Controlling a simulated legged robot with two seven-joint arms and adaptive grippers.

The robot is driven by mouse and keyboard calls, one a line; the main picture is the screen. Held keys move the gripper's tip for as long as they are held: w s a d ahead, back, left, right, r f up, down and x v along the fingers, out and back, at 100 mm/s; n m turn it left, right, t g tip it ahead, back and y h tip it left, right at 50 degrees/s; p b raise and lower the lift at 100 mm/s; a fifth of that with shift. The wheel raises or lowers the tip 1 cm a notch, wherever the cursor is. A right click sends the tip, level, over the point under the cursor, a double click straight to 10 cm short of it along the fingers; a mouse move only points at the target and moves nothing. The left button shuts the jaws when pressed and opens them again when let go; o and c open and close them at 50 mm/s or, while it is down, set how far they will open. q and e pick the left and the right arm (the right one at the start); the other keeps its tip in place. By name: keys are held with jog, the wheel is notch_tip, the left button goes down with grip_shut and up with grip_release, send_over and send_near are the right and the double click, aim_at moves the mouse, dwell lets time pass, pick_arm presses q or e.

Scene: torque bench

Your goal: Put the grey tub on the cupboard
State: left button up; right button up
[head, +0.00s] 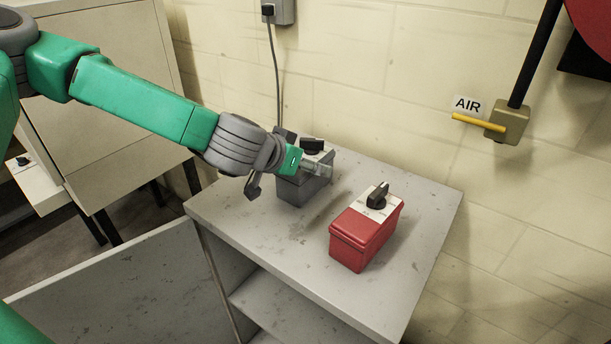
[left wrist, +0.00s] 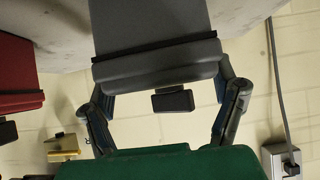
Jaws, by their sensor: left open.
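The grey tub (head: 298,189) stands on the grey cupboard's top (head: 290,228), towards its back left. It has a pale top panel with a black knob (head: 312,146). My left gripper (head: 280,165) is at the tub's near left side and covers part of it. In the left wrist view the tub (left wrist: 155,62) lies between the two spread fingers, with its black knob (left wrist: 172,100) showing. The fingers are open; I cannot tell whether either one touches the tub. My right gripper is not in view.
A red tub (head: 362,235) with a black knob stands on the cupboard's top, right of the grey one. The cupboard door (head: 120,285) hangs open at the left. The wall is behind, with an air valve (head: 508,122) and a socket with a cable (head: 277,70).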

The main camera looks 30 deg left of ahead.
pick_arm(q)
jog(key=shift+x, duration=1)
jog(key=shift+a, duration=0.4)
jog(key=shift+c, duration=0.4)
jog(key=shift+s+a+f, duration=0.1)
jog(key=shift+a, duration=0.1)
jog(key=c, duration=0.7)
jog(key=shift+a, duration=0.1)
jog(key=c, duration=0.7)
jog(key=shift+d, duration=0.7)
jog(key=shift+c, duration=0.6)
